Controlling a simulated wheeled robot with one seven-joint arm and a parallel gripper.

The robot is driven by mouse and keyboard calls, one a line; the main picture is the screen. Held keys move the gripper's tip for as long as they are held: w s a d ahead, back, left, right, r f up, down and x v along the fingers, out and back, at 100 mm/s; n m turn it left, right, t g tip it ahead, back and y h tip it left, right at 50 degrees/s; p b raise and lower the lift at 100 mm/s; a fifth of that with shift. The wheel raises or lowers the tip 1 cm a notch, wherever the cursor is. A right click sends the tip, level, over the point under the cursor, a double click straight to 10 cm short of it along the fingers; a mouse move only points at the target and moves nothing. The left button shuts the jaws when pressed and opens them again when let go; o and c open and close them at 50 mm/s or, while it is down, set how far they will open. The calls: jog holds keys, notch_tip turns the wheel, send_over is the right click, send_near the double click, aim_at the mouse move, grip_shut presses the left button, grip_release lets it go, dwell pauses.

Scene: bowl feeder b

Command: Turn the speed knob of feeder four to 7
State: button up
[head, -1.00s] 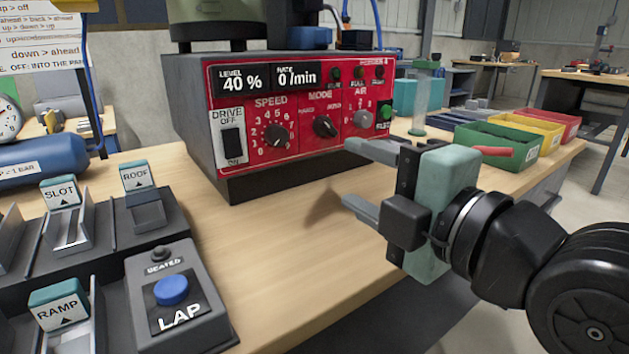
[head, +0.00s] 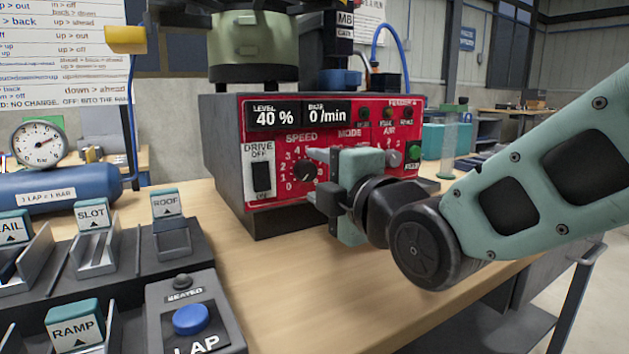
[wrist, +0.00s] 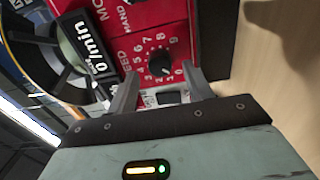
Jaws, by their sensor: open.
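The red feeder panel (head: 350,108) faces me, with a small label at its top right that looks like FEEDER 4. Its black speed knob (head: 303,170) sits under the word SPEED inside a ring of numbers. It also shows in the wrist view (wrist: 160,64), just beyond the fingertips. I cannot tell which number its pointer is at. My gripper (head: 313,175) is open in front of the panel at the knob, its fingers (wrist: 161,84) apart with the knob roughly centred between and ahead of them. The gripper hides part of the dial and the MODE knob.
The drive switch (head: 261,176) is left of the dial. The displays read LEVEL 40 % and RATE 0/min (head: 327,116). The air knob (head: 393,159) and a green button (head: 414,151) are at right. A labelled rail stand and the blue LAP button (head: 190,319) stand front left. The table before the panel is clear.

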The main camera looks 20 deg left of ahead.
aim_at(306, 171)
jog(key=shift+x, duration=1.05)
jog(key=c, duration=1)
